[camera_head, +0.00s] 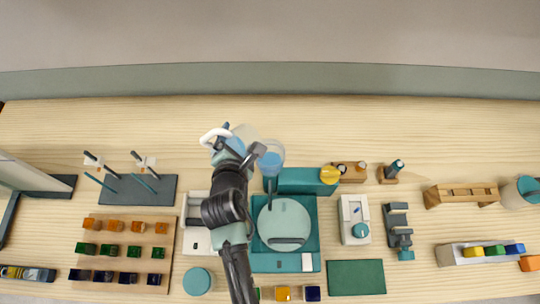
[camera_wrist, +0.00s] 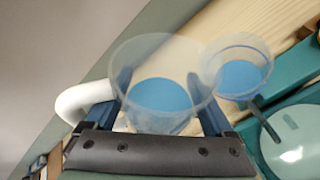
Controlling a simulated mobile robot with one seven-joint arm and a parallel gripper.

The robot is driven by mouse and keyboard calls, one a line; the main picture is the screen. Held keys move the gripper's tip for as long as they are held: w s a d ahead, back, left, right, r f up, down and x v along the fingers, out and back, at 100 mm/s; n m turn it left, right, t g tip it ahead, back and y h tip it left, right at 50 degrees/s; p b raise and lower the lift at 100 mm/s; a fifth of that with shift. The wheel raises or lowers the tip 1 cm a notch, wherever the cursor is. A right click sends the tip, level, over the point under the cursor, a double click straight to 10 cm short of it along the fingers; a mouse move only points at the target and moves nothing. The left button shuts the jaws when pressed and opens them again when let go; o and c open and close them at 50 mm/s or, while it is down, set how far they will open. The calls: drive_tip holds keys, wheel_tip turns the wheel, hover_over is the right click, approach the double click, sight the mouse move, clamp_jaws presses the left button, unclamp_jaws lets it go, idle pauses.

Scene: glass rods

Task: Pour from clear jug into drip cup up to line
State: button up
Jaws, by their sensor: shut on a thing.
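The clear jug (camera_wrist: 158,60) has a white handle (camera_wrist: 82,100) and holds blue liquid. My gripper (camera_wrist: 166,108) is shut on it, one finger on each side. In the head view the jug (camera_head: 243,133) is at the end of my arm, partly hidden by my gripper (camera_head: 241,142). The drip cup (camera_wrist: 240,62), clear with blue liquid in it, is just right of the jug; the cup also shows in the head view (camera_head: 272,158). Their rims overlap in the wrist view; I cannot tell whether they touch. No falling stream shows, and I cannot make out the fill line.
A teal machine (camera_head: 312,232) with a round pale plate (camera_head: 284,222) is below the cup. A dark rack with rods (camera_head: 125,196) and a board of coloured blocks (camera_head: 118,270) lie to the left. The bare table behind the jug (camera_head: 350,120) is clear.

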drive_tip(key=shift+a+r+m+y+p, duration=0.1)
drive_tip(key=shift+r+m+y+p, duration=0.65)
drive_tip(key=shift+p, duration=1.2)
idle(2.6)
drive_tip(key=shift+r+m+y, duration=0.45)
drive_tip(key=shift+y, duration=0.1)
idle(2.9)
